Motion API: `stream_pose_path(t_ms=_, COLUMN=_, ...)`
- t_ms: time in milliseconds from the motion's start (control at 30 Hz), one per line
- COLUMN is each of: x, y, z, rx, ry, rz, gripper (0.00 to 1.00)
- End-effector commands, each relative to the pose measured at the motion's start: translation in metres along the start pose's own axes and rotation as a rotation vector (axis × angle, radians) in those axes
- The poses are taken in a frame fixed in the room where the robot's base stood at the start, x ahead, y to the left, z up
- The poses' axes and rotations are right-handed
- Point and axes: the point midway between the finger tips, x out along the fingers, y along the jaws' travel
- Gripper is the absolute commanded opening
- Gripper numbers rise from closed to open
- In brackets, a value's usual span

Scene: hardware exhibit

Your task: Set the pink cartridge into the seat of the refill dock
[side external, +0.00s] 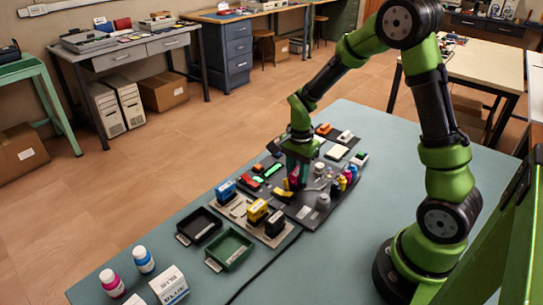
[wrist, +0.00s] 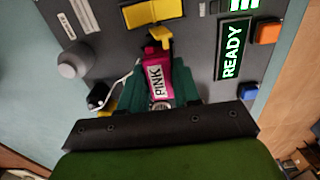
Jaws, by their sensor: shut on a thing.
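The pink cartridge (wrist: 157,82), with a white label reading PINK, is between the green fingers of my gripper (wrist: 158,88) in the wrist view. The fingers are shut on its sides. In the side view my gripper (side external: 298,160) is low over the dark refill dock (side external: 305,213), and a little of the cartridge (side external: 293,184) shows beneath it. The dock panel also fills the top of the wrist view (wrist: 112,50). A yellow part (wrist: 160,36) shows at the cartridge's far end. I cannot tell whether the cartridge touches the seat; the seat is hidden.
A lit READY sign (wrist: 232,52) and an orange button (wrist: 267,33) are at the right in the wrist view; a grey knob (wrist: 74,60) is left. Blue (side external: 225,190), yellow (side external: 257,211) and black (side external: 275,223) cartridges stand nearby. Black (side external: 184,238) and green (side external: 238,262) trays lie in front.

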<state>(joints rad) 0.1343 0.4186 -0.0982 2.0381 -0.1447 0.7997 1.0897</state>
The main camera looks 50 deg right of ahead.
Motion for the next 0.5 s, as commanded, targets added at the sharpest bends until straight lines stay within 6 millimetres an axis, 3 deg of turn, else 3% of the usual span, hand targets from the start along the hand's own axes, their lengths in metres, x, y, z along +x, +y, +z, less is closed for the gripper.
stream_pose_path(t_ms=267, x=0.0023, y=0.0001, z=0.0, rx=0.0, ry=0.0, rz=0.0, gripper=0.1)
stream_pose_path(t_ms=300, x=0.0023, y=0.0001, z=0.0, rx=0.0, ry=0.0, rz=0.0, gripper=0.35)
stream_pose_path(t_ms=500, x=0.0023, y=0.0001, z=-0.0001, rx=0.0, ry=0.0, rz=0.0, gripper=0.61)
